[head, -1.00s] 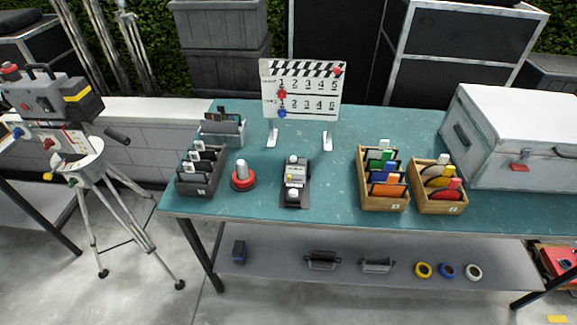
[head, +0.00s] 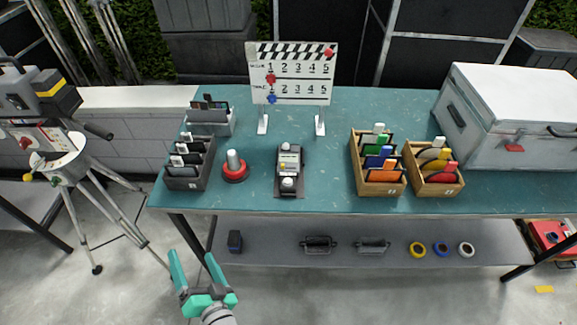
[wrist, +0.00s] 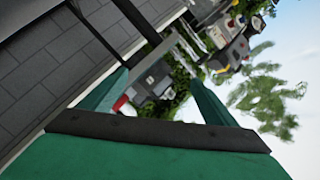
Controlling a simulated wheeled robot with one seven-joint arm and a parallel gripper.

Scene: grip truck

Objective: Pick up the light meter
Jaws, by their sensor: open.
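The thing that looks most like a light meter is a small grey-and-white device (head: 289,161) with a pale round part, on a dark base in the middle of the teal tabletop (head: 225,202). My gripper (head: 192,256) is at the bottom left of the head view, in front of the table and well apart from the device. Its green fingers are spread with nothing between them. In the wrist view, my gripper (wrist: 160,88) is also open and empty. That view is strongly tilted, and I cannot make out the device there.
A red-based knob (head: 235,167) and a dark card holder (head: 190,165) stand left of the device. Wooden boxes (head: 362,188) of colored cards stand right, near a silver case (head: 470,150). A clapperboard (head: 292,75) stands behind. A tripod (head: 110,205) is left of the table.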

